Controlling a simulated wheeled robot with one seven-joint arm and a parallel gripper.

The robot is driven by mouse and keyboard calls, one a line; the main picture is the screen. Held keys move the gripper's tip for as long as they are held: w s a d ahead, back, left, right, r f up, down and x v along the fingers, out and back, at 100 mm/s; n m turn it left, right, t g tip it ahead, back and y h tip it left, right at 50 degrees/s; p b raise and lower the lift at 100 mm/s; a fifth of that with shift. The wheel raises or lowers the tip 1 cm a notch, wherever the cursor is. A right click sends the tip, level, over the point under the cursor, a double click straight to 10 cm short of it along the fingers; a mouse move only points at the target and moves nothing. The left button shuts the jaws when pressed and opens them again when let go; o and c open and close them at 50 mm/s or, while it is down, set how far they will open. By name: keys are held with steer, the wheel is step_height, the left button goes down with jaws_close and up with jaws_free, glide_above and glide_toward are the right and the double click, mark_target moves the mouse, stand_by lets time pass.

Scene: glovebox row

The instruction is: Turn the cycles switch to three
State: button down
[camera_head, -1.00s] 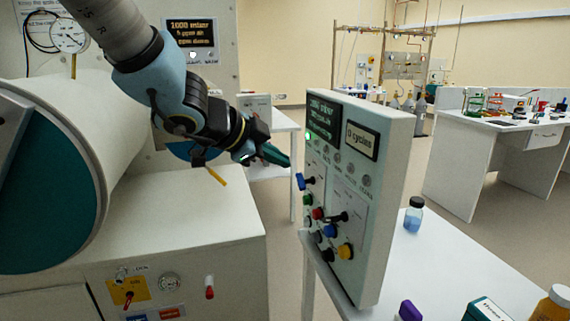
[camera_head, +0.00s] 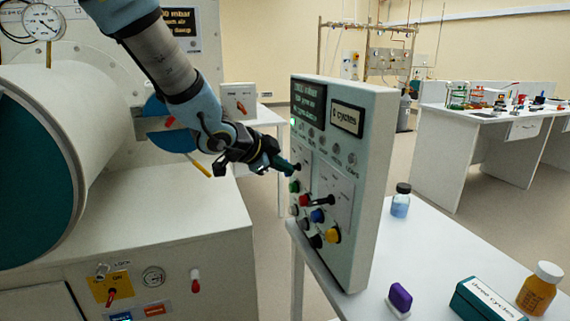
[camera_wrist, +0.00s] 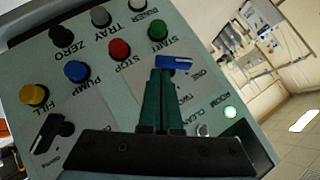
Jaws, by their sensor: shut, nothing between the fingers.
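The grey control panel (camera_head: 372,190) stands upright on the white table, its face turned left. Its small display (camera_head: 347,118) reads a blurred digit and "cycles". In the wrist view, a blue rotary knob (camera_wrist: 176,63) with a pale pointer line sits on a light plate with small position words, partly legible. My gripper (camera_wrist: 162,72) is shut and empty, its green fingertips at the near edge of the blue knob; I cannot tell if they touch. In the head view my gripper (camera_head: 291,167) is at the panel face and hides the blue knob.
Start (camera_wrist: 158,27), stop (camera_wrist: 119,50) and pump (camera_wrist: 77,71) buttons lie close to the fingers. A black knob (camera_head: 322,200) sits lower on the panel. A teal "three cycles" box (camera_head: 488,300), purple-topped item (camera_head: 400,297) and two bottles stand on the table.

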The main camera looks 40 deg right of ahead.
steer(key=shift+f+b, duration=0.15)
steer(key=shift+b, duration=0.25)
step_height(320, 180, down, 2)
steer(key=m+t+h+b, duration=0.1)
steer(key=b, duration=1.1)
steer(key=m+t+h+b, duration=0.1)
steer(key=t+b, duration=0.1)
steer(key=b, duration=0.9)
steer(key=shift+w+f+m+t+h+b, duration=0.15)
steer(key=shift+m+t+h+b, duration=0.15)
steer(key=shift+m+h+b, duration=0.1)
steer(key=shift+b, duration=0.3)
steer(key=shift+r, duration=0.2)
